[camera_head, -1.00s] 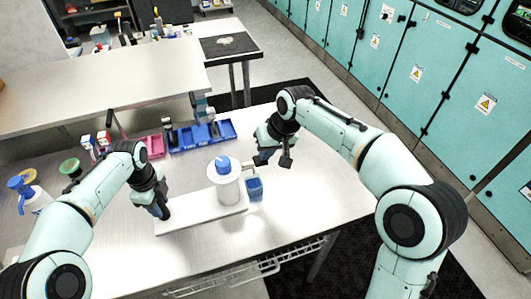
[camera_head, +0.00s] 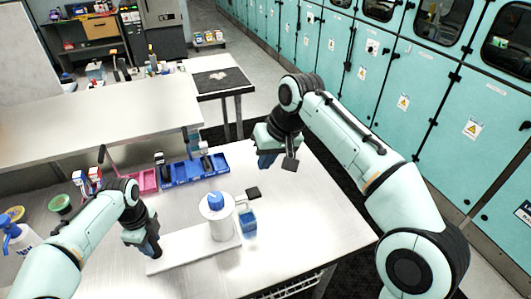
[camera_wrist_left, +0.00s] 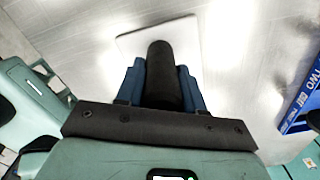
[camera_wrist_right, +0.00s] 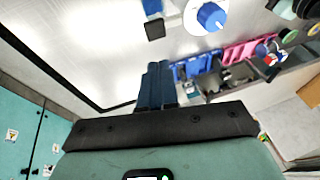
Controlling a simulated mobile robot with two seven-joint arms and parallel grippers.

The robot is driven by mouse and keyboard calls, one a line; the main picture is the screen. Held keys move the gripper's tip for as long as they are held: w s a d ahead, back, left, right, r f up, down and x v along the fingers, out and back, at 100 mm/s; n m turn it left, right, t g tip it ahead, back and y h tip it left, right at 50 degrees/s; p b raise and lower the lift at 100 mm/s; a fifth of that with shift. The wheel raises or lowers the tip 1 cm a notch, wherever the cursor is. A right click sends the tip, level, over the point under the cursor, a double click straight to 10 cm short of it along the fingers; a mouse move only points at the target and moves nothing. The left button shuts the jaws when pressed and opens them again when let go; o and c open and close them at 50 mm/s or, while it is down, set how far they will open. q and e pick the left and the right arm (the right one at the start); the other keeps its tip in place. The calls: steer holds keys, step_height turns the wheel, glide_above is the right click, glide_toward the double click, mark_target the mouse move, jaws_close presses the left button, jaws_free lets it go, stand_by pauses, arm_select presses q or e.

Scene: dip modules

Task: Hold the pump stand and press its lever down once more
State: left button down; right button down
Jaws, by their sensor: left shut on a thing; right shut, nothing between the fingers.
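The pump stand has a long white base (camera_head: 190,250), a white body (camera_head: 217,226) with a blue cap (camera_head: 216,199), and a lever ending in a black pad (camera_head: 252,193) on the right. A small blue cup (camera_head: 248,221) is below the pad. My left gripper (camera_head: 153,247) is shut on the dark upright handle at the base's left end; that handle (camera_wrist_left: 162,75) shows between the fingers in the left wrist view. My right gripper (camera_head: 266,162) is shut and empty, above and beyond the pad, apart from it. The pad (camera_wrist_right: 155,29) is ahead of its fingers in the right wrist view.
Blue bins (camera_head: 195,170) and a pink bin (camera_head: 147,181) stand behind the pump. A white bottle with a blue top (camera_head: 14,238) is at the far left. The steel table (camera_head: 300,215) is clear right of the cup. Teal cabinets (camera_head: 400,100) line the right side.

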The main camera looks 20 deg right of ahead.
steer(key=shift+v, duration=1.35)
steer(key=shift+a, duration=0.15)
arm_select(q)
steer(key=c, duration=0.6)
jaws_free()
